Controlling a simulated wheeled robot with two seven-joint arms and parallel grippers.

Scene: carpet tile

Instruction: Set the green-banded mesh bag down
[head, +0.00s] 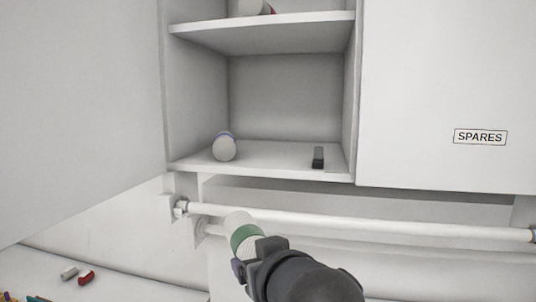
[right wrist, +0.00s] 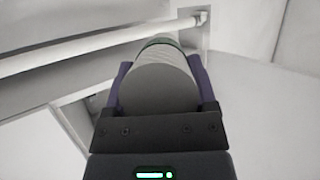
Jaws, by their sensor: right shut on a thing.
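The green-banded mesh bag (head: 240,229) is a pale roll with a green band, held in front of the rail below the open cabinet. My right gripper (head: 256,254) is shut on it, and its fingers hide part of the bag. In the right wrist view the bag (right wrist: 160,88) sits between the two purple fingers (right wrist: 160,92), its round grey end facing the camera and the green band at its far end. My left gripper is not in view.
The cabinet's lower shelf (head: 270,160) holds a blue-banded roll (head: 224,148) at left and a small dark block (head: 318,158) at right, with free room between. A red-banded roll (head: 253,7) lies above. A white rail (head: 360,221) runs below. Small items, including a red one (head: 86,278), lie lower left.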

